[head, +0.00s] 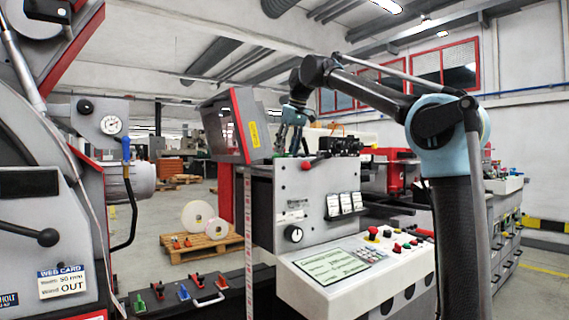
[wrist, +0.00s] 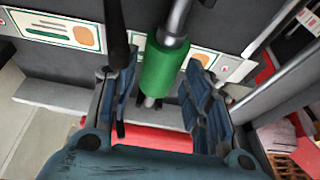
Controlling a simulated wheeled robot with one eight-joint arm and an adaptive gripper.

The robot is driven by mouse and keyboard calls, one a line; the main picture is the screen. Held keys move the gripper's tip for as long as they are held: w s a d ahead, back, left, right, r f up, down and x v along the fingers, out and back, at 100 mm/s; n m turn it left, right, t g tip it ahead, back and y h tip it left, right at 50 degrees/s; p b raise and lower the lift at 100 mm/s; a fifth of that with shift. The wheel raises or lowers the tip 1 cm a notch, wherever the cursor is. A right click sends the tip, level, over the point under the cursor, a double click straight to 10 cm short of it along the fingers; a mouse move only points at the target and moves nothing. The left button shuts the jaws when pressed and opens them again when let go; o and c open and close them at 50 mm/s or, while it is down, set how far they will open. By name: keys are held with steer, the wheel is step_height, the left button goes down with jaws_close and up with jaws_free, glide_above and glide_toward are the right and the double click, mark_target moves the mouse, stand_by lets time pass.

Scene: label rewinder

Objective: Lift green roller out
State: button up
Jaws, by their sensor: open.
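The green roller (wrist: 163,68) shows in the wrist view as a short green cylinder on a grey metal shaft, standing nearly upright in the picture. My gripper (wrist: 160,84) is open, with one blue padded finger on each side of the roller. I cannot tell whether either finger touches it. In the head view my gripper (head: 291,127) hangs above the machine at the middle, behind the tilted screen's right edge. I cannot make out the green roller in the head view.
A black rod (wrist: 116,34) stands left of the roller, close to the left finger. A grey panel with labels (wrist: 60,30) lies behind. In the head view, a tilted red-edged screen (head: 232,125) and a control console (head: 345,265) stand near my arm.

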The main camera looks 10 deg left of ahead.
mark_target(284, 156)
steer(key=shift+x, duration=1.95)
steer(key=shift+a+r, duration=0.1)
steer(key=shift+a, duration=0.05)
steer(key=c, duration=1)
steer(key=shift+c, duration=0.2)
steer(key=shift+r, duration=0.15)
step_height(284, 156, up, 10)
steer(key=shift+f, duration=0.15)
